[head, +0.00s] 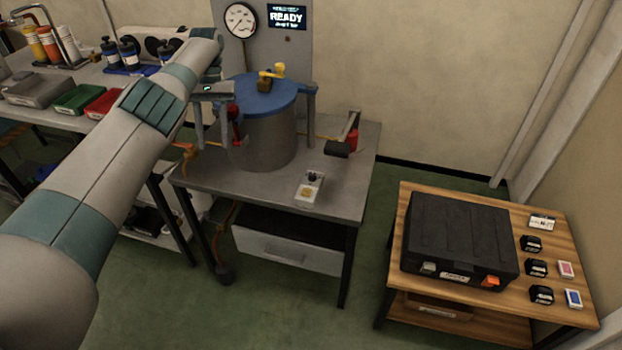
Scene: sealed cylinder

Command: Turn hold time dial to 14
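A small pale control box (309,187) with a dark knob (312,177) and a yellowish patch lies on the grey workbench (340,190), near its front edge. The knob's markings are too small to read. A sealed grey cylinder (270,140) with a blue lid (262,92) stands behind it. My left gripper (212,135) points down at the cylinder's left side, apart from the control box. Its two fingers look spread, with nothing clearly between them. My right gripper is out of view.
A round gauge (240,20) and a READY screen (287,17) are on the panel behind. A red-and-black tool (345,140) lies right of the cylinder. A black case (460,240) sits on a wooden table (415,200) at right. Green floor lies between the tables.

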